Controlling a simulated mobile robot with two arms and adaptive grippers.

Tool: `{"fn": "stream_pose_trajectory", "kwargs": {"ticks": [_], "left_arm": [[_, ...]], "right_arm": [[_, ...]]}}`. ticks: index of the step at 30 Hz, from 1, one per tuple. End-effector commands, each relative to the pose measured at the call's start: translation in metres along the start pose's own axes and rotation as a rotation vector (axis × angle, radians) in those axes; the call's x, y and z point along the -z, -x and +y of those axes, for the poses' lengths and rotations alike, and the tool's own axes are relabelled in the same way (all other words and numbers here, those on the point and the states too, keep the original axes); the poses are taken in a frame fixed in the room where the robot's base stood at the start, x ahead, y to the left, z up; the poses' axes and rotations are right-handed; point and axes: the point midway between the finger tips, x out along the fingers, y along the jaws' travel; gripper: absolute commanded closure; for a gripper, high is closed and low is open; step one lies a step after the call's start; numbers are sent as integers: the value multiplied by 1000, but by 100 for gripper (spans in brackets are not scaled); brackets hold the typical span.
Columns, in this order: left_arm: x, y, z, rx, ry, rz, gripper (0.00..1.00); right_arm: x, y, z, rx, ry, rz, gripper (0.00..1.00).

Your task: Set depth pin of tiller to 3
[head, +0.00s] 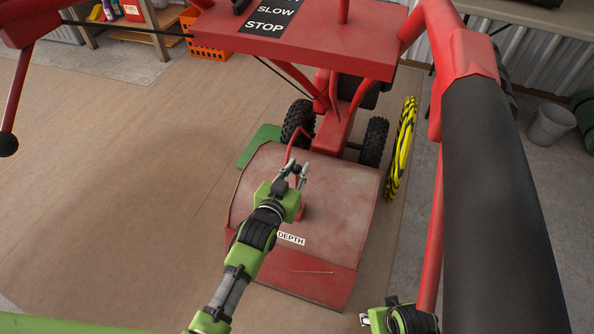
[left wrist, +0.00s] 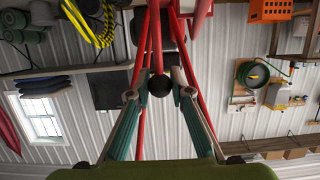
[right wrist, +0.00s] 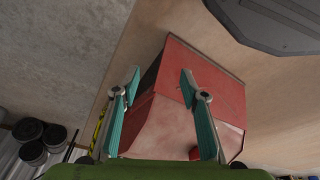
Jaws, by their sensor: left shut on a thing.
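The red tiller has a sloped hood (head: 335,215) with a white DEPTH label (head: 291,239) near its rear edge. A thin bent red rod (head: 288,146) rises at the front of the hood, close to my left gripper. My left gripper (head: 299,170) is above the hood, shut on the depth pin, whose black ball end (left wrist: 163,91) shows between the fingers in the left wrist view. The depth setting marks cannot be read. My right gripper (right wrist: 160,82) is open and empty. It hangs right of the hood, and the hood (right wrist: 170,120) shows beyond its fingers.
The tiller's large red handlebar with a black grip (head: 495,190) fills the right side. A red panel (head: 300,35) marked SLOW and STOP crosses the top. The floor (head: 110,180) at left is clear.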

Motion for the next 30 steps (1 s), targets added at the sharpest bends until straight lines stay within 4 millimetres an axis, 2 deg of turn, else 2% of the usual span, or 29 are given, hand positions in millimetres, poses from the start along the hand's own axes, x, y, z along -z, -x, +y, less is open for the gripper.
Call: {"fn": "stream_pose_trajectory", "kwargs": {"ticks": [1, 30], "left_arm": [[7, 0, -1, 1, 0, 13, 100], [13, 2, -1, 1, 0, 10, 100]], "right_arm": [[-1, -1, 0, 1, 0, -3, 60], [-14, -26, -1, 2, 3, -15, 60]]}}
